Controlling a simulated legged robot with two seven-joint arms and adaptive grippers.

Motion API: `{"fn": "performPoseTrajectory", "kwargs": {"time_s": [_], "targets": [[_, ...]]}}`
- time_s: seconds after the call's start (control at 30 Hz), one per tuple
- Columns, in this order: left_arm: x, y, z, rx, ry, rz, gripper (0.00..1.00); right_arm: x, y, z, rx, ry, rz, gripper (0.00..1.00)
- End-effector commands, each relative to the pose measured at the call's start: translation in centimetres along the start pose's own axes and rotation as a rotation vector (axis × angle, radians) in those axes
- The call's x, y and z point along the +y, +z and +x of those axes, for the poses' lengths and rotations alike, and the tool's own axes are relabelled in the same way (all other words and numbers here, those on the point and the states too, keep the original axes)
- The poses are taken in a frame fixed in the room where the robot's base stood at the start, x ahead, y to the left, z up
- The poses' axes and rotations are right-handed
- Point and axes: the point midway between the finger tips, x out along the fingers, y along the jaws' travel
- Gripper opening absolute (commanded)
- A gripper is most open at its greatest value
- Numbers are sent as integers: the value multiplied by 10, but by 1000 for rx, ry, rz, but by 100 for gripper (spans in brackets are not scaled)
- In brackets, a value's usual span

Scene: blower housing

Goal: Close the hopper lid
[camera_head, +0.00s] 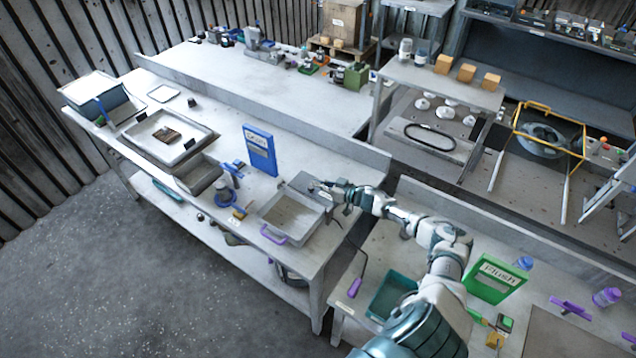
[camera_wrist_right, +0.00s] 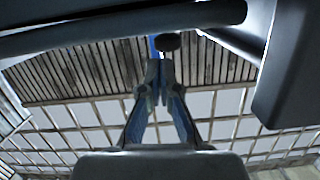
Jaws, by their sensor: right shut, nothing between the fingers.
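The hopper (camera_head: 290,218) looks like a shallow grey open-topped box on the near workbench, with a purple handle (camera_head: 273,236) at its front left. A grey panel, which seems to be its lid (camera_head: 303,184), stands raised and tilted at the hopper's back edge, so the inside shows. My right gripper (camera_head: 316,186) is at the panel's upper right part; I cannot tell whether it touches. In the right wrist view the fingers (camera_wrist_right: 160,75) are closed together and empty, just below a dark round knob (camera_wrist_right: 167,42). My left gripper is not in view.
A blue sign (camera_head: 260,150) stands behind and left of the hopper. A blue clamp-like tool (camera_head: 226,190) and a grey bin (camera_head: 199,175) lie to its left. A green sign (camera_head: 496,279) and teal tray (camera_head: 391,295) are near my right arm.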

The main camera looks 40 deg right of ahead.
Motion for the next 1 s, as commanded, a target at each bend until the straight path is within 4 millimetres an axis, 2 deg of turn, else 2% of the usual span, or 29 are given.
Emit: {"fn": "performPoseTrajectory", "kwargs": {"time_s": [0.13, 0.5, 1.0], "targets": [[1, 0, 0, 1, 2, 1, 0, -3, 4, 2, 0, 2, -15, 0], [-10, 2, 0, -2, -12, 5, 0, -2, 11, 2, 1, 1, -11, 0], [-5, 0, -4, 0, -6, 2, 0, -3, 10, 2, -4, 3, -10, 0]]}}
